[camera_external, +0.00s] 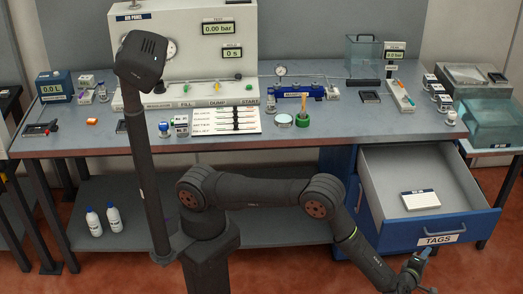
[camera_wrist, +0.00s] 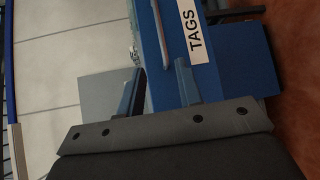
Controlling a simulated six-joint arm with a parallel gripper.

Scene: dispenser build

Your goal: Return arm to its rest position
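My gripper (camera_external: 424,268) is low at the right, in front of and below the blue drawer front with the TAGS label (camera_external: 439,239). In the wrist view its two fingers (camera_wrist: 158,88) stand apart with nothing held between them. The drawer (camera_external: 376,203) is pulled out from under the bench, and a white labelled card or box (camera_external: 420,200) lies in it. The wrist view shows the blue drawer front, the TAGS label (camera_wrist: 195,42) and a pale metal handle (camera_wrist: 161,30) beyond the fingers. I cannot tell whether a finger touches the drawer.
The bench (camera_external: 330,142) carries the air panel (camera_external: 183,40), a blue clamp fixture (camera_external: 298,91), a green cup (camera_external: 302,121) and small parts. A clear bin (camera_external: 495,118) stands at the right. Two white bottles (camera_external: 94,222) are on the lower shelf. A dark post with a camera-like head (camera_external: 142,58) rises at left.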

